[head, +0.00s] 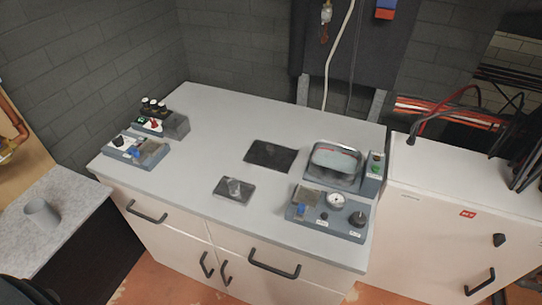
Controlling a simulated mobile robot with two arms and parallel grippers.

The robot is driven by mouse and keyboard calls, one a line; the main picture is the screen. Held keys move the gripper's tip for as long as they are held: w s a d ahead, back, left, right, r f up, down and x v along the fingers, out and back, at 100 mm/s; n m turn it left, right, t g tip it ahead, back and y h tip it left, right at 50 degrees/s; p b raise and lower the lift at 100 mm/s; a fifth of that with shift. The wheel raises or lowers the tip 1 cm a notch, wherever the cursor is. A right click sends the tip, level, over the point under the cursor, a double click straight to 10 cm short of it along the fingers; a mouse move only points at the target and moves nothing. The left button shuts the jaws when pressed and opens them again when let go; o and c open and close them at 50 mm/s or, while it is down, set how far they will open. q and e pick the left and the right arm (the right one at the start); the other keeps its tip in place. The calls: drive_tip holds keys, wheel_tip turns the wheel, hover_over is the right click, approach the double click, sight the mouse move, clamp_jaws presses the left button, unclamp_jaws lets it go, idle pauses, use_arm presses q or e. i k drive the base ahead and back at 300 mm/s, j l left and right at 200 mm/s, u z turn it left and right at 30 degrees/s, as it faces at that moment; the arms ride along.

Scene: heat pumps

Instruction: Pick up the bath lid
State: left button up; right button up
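What looks like the bath lid is a small dark rectangular plate (226,196) with a pale raised knob in its middle. It lies flat near the front edge of the grey worktop. The water bath (318,180) stands to its right and farther back, a grey unit with an open, rounded metal-rimmed basin. Neither gripper shows in the head view, so I cannot tell how they stand relative to the lid.
A flat black square (270,155) lies behind the plate. A control panel (330,230) with a gauge and knobs is at the right front. Switch units (150,153) stand at the left. A grey cup (42,212) is on the side counter. Worktop around the plate is clear.

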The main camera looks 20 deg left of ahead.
sight(272, 156)
drive_tip(key=l+u, duration=0.25)
drive_tip(key=l, duration=0.5)
drive_tip(key=l+u, duration=0.25)
drive_tip(key=l, duration=0.5)
